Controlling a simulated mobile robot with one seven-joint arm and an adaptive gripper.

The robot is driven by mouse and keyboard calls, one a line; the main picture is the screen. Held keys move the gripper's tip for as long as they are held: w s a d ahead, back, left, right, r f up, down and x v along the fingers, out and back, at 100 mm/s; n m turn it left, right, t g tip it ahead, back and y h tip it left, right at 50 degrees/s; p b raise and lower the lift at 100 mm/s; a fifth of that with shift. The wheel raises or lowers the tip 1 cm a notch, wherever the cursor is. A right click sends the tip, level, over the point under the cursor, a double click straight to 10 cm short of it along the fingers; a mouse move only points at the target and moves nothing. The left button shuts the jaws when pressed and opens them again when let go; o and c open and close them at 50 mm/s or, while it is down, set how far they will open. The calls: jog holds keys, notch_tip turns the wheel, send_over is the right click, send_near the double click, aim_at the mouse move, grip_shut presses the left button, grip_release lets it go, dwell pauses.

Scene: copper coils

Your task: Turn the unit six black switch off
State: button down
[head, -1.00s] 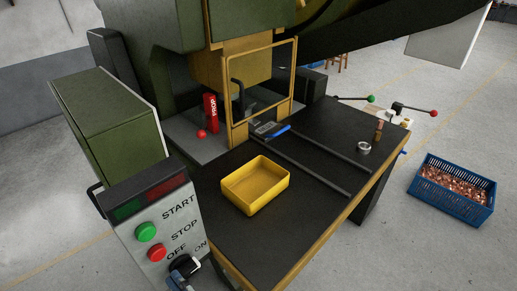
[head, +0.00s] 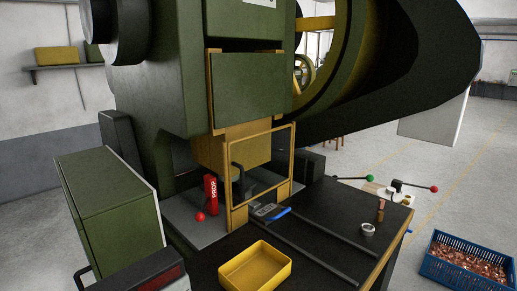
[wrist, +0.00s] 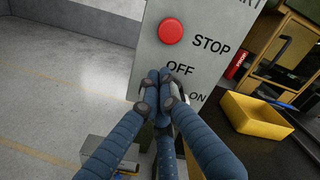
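The grey control panel (wrist: 148,52) fills the upper middle of the wrist view, with STOP, OFF and ON lettering. In the head view only its top part (head: 150,272) shows at the bottom edge. My gripper (wrist: 165,88) is in front of the panel at the OFF and ON labels, its blue fingers drawn together with the dark tips meeting. The black switch is hidden behind the fingers, and I cannot tell whether they touch or hold it. The red stop button (wrist: 171,32) is just above the fingertips.
A yellow tray (head: 229,274) sits on the black press table (head: 335,228). A red PROP block (head: 211,190) stands by the yellow guard frame (head: 236,217). A green box (head: 110,208) stands at left. A blue crate of copper pieces (head: 466,285) is on the floor at right.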

jog(key=shift+w+d+f, duration=0.2)
jog(key=shift+f, duration=0.2)
dwell(0.8)
jog(key=shift+s+a+f, duration=0.35)
jog(key=shift+f, duration=0.2)
dwell(0.7)
jog(key=shift+s+a+f, duration=0.15)
jog(key=shift+f, duration=0.55)
dwell(0.5)
jog(key=shift+s+a, duration=0.3)
dwell(0.5)
jog(key=v, duration=0.6)
jog(key=shift+p, duration=0.3)
dwell(0.7)
